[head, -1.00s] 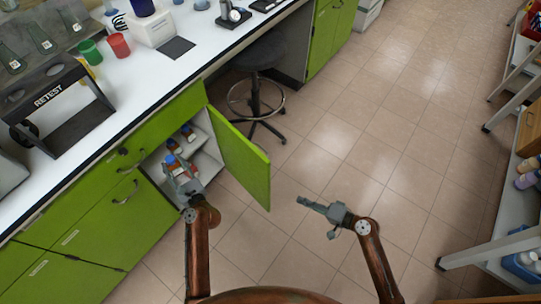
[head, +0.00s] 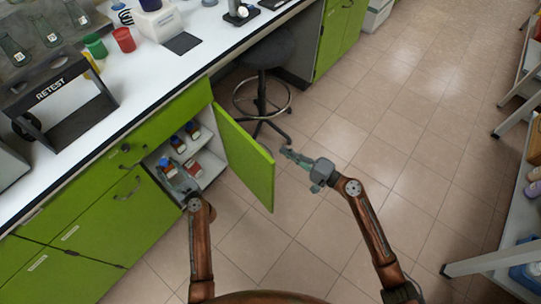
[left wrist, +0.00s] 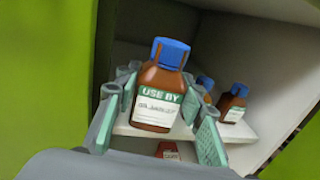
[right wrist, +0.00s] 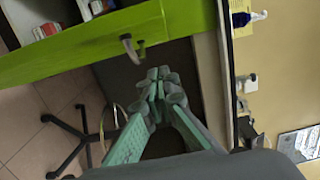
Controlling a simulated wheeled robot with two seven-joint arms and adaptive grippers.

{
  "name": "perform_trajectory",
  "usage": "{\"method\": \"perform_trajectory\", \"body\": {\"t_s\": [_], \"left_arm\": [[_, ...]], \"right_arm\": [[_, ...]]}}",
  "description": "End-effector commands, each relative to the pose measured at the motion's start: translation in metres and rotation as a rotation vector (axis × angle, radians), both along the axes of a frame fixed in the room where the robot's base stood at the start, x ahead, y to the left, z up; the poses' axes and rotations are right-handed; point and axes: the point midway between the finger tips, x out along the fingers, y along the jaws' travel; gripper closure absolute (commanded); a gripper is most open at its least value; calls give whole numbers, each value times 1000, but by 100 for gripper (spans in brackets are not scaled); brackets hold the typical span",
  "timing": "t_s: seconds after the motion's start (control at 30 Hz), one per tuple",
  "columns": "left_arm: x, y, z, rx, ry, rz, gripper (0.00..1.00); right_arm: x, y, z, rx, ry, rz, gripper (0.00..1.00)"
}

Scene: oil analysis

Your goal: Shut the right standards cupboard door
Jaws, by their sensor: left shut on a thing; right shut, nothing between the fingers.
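The green right cupboard door (head: 245,158) stands wide open, swung out over the floor. In the right wrist view the door (right wrist: 90,45) shows with its curved handle (right wrist: 130,47). My right gripper (head: 288,153) is shut and empty, to the right of the door's free edge; in the right wrist view its fingertips (right wrist: 158,76) are near the handle, contact not clear. My left gripper (head: 178,180) is in the cupboard opening, shut on a brown bottle (left wrist: 156,92) with a blue cap and a "USE BY" label. The bottle is upright between the fingers.
Several other bottles stand in the cupboard, one behind the held bottle (left wrist: 233,102). A dark stool (head: 262,88) stands behind the door. The white worktop (head: 165,75) runs above the cupboards. The tiled floor (head: 370,130) to the right is clear.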

Motion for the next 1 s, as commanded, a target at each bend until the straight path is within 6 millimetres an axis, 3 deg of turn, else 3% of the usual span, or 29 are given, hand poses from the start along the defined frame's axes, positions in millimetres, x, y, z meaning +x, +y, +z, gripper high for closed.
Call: {"method": "perform_trajectory", "body": {"t_s": [0.07,0.3,0.83,1.0], "left_arm": [[0,0,-6,1,4,0,93],[0,1,4,1,-4,0,93],[1,0,5,2,-4,0,93],[0,1,13,1,-9,1,93]], "right_arm": [[9,15,-1,1,0,2,100],[-15,36,1,-1,-1,1,100],[-20,42,0,0,0,-1,100],[-20,55,2,2,-1,-9,100]]}}
